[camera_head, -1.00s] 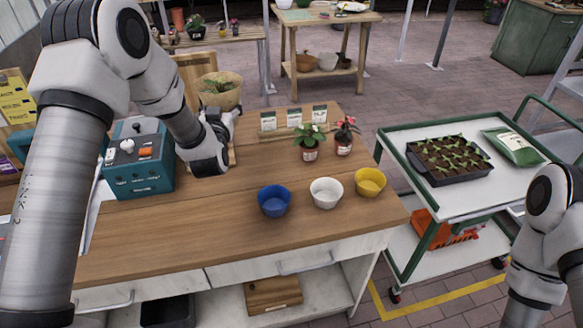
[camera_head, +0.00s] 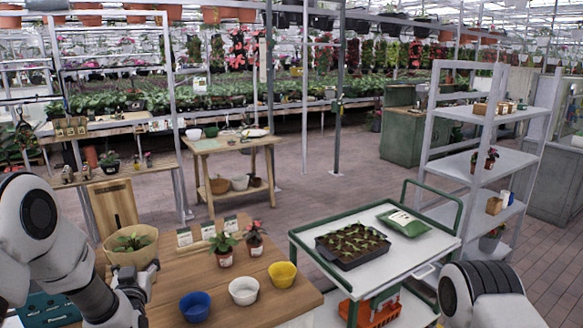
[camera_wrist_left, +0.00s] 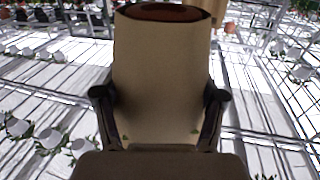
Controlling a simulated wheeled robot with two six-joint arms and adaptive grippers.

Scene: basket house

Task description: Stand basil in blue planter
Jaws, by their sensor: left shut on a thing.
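My left gripper (camera_head: 148,275) is shut on a tan paper-wrapped pot (camera_wrist_left: 160,85) with a low green plant, likely the basil, on top. In the head view the wrap (camera_head: 138,256) stands upright at the left of the wooden table; its lower part is hidden by my arm. The wrist view shows one finger on each side of the wrap. I cannot tell whether its base touches the table. The blue planter (camera_head: 195,307) is empty at the table's front, right of my left gripper. My right arm is at the bottom right; its gripper is out of view.
A white planter (camera_head: 243,291) and a yellow planter (camera_head: 282,274) stand right of the blue one. A green-edged cart (camera_head: 390,272) with a seedling tray (camera_head: 352,247) stands to the right.

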